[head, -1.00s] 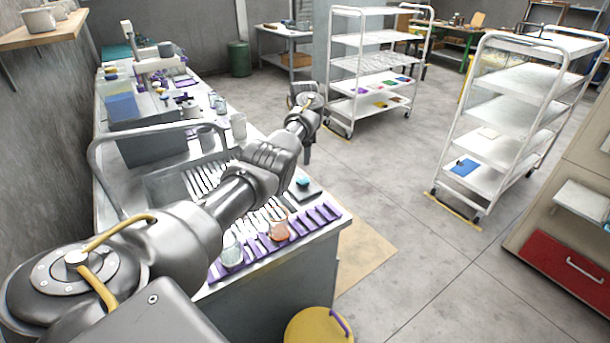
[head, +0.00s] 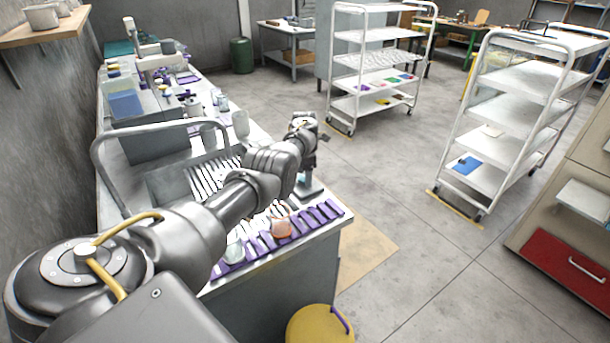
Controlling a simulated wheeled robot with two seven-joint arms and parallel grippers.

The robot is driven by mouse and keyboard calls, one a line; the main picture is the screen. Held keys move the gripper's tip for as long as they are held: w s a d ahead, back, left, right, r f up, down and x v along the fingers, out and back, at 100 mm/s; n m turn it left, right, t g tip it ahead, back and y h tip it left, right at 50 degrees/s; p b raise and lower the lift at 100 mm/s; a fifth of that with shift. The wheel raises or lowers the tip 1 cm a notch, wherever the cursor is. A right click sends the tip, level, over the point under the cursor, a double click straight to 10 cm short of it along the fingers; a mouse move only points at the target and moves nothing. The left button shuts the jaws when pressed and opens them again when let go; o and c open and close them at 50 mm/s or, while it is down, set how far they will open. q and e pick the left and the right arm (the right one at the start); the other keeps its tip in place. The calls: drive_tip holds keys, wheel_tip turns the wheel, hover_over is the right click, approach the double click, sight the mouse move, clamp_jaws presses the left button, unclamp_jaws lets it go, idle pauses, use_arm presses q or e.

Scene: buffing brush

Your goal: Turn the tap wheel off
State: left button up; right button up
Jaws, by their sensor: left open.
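I cannot make out a tap wheel for certain; my left arm covers part of the bench. My left gripper (head: 308,128) is at the end of the arm stretched across the bench, above its right edge and to the right of the pipe. It is open, small in view, and I see nothing held in it. My right gripper is not in view.
Purple racks (head: 318,214) and an orange glass (head: 281,226) sit at the bench's front edge below my arm. A yellow bin (head: 315,326) stands on the floor in front. White shelf trolleys (head: 515,112) stand to the right, with clear floor between.

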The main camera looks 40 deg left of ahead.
use_arm(q)
drive_tip(key=shift+f, duration=0.15)
drive_tip(key=shift+c, duration=0.4)
drive_tip(key=c, duration=0.9)
drive_tip(key=shift+m, duration=0.3)
drive_tip(key=m, duration=0.3)
drive_tip(key=shift+m+p, duration=0.3)
drive_tip(key=m, duration=0.4)
drive_tip(key=shift+m+p, duration=0.3)
drive_tip(key=m, duration=0.4)
drive_tip(key=shift+m+p, duration=0.3)
drive_tip(key=shift+s+f+m, duration=0.1)
drive_tip(key=shift+f+m, duration=0.05)
drive_tip(key=shift+m, duration=2.05)
